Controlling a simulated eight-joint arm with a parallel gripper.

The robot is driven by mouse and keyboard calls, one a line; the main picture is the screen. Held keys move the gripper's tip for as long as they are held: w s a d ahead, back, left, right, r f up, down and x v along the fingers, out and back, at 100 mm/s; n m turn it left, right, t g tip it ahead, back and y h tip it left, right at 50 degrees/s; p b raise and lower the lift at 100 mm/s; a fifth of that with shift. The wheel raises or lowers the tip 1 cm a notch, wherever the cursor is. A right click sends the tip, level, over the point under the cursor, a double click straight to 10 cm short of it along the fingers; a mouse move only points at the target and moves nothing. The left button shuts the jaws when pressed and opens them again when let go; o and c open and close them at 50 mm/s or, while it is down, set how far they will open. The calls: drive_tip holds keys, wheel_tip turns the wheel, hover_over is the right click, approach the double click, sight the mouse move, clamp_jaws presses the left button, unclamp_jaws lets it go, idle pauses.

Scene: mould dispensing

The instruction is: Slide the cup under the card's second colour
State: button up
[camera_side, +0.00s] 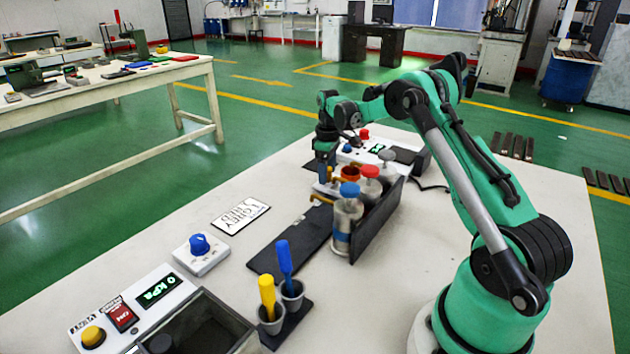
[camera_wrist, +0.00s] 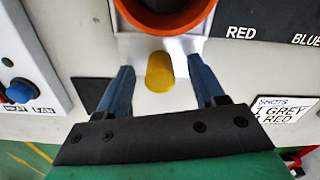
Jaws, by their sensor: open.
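The orange cup (camera_wrist: 165,14) is at the top of the wrist view, partly cut off, left of the RED label. Its yellow peg handle (camera_wrist: 159,72) lies between the two blue fingers of my gripper (camera_wrist: 161,80), which are apart with gaps on both sides. In the side view the cup (camera_side: 349,174) is by the far end of the dispenser row; my gripper (camera_side: 325,172) is low beside it. The card (camera_side: 241,214) reads 1 GREY, then 1 RED. The dispensers have blue (camera_side: 349,189), red (camera_side: 369,171) and grey (camera_side: 387,155) tops.
A dark track (camera_side: 288,245) with RED and BLUE labels (camera_wrist: 262,28) runs along the dispensers. A control box with a blue knob (camera_wrist: 19,92) is left in the wrist view. Another knob box (camera_side: 201,253) and the blue and yellow tools (camera_side: 284,258) stand nearer.

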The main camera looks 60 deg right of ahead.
clamp_jaws()
idle(1.4)
